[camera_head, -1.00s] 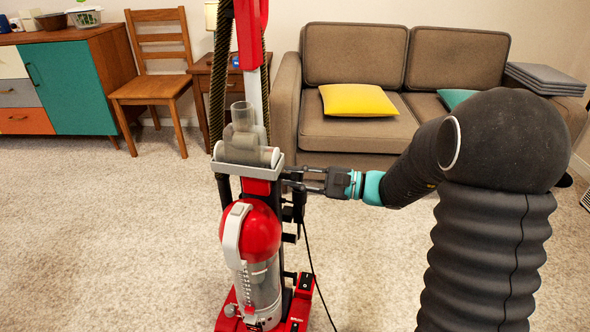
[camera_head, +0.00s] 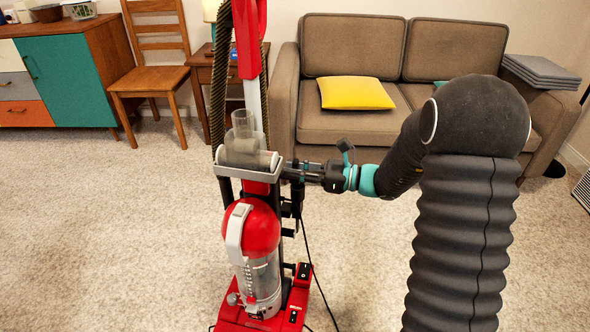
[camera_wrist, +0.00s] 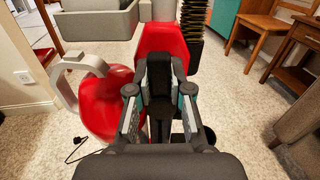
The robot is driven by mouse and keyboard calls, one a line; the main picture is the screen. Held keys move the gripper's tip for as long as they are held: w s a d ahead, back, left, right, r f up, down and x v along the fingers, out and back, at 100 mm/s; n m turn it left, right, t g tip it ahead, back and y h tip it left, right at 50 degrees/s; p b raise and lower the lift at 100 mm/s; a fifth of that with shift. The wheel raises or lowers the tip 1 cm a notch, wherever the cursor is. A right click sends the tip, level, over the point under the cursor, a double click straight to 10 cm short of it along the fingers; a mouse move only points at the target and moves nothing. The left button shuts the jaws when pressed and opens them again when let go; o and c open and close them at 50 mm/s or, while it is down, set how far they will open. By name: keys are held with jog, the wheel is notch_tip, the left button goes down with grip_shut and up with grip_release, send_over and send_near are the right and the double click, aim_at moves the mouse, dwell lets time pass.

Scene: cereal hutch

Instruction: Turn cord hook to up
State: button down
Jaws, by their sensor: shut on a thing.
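The red and grey upright vacuum (camera_head: 252,222) stands on the carpet left of centre in the head view. The hook lies against the red body (camera_wrist: 158,40). In the head view my fingers mostly hide the hook, so its exact angle is hard to tell there.
A black power cord (camera_head: 314,268) hangs down beside the vacuum to the floor. A brown sofa (camera_head: 350,110), a wooden chair (camera_head: 150,80) and a side table (camera_head: 201,75) stand behind. The carpet around the vacuum is mostly clear.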

jog(key=shift+w+f+m, duration=0.1)
jog(key=shift+m, duration=0.3)
jog(key=c, duration=1)
grip_release()
jog(key=shift+c, duration=0.2)
jog(key=shift+d, duration=0.15)
jog(key=v, duration=1.1)
jog(key=shift+d, duration=0.35)
